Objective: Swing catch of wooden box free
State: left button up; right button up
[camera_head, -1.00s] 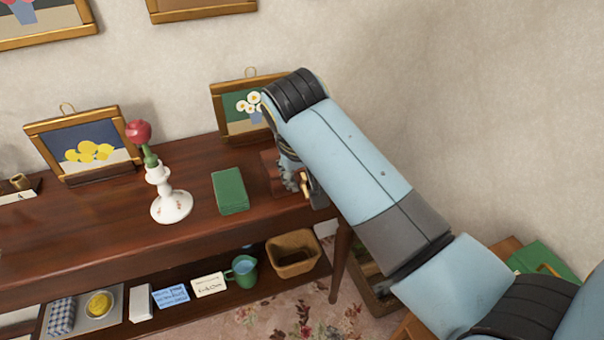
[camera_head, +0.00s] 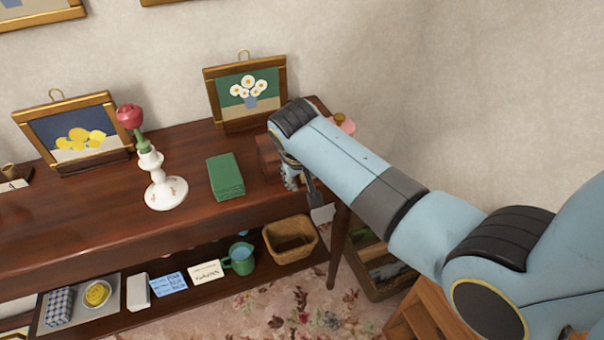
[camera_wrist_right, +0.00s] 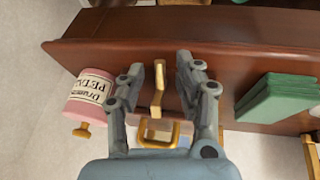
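The wooden box (camera_head: 267,152) is a reddish-brown block on the side table (camera_head: 90,222), right of the green book (camera_head: 226,177). My right arm hides much of it. My right gripper (camera_head: 302,184) is at the box's front right side, above the table's front edge. In the right wrist view, my right gripper (camera_wrist_right: 166,80) has its fingers apart. A brass catch (camera_wrist_right: 157,88) stands in the gap between them, and no firm contact shows. A brass loop (camera_wrist_right: 157,134) shows nearer the palm. My left gripper is not in view.
A pink jar (camera_wrist_right: 92,95) lies close to my gripper's left finger in the wrist view. A candlestick (camera_head: 165,190) with a rose and framed pictures (camera_head: 247,92) stand on the table. A basket (camera_head: 290,240) and green mug (camera_head: 241,258) are on the lower shelf.

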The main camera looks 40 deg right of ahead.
grip_shut()
jog(key=shift+s+f, duration=0.1)
jog(key=shift+s+f+t, duration=0.1)
jog(key=shift+f+t, duration=0.3)
jog(key=shift+t, duration=0.2)
jog(key=shift+f+t+h+b, duration=0.3)
jog(key=shift+t, duration=0.1)
jog(key=shift+t+b, duration=0.35)
jog(key=shift+t, duration=0.15)
jog(key=shift+o, duration=0.4)
grip_release()
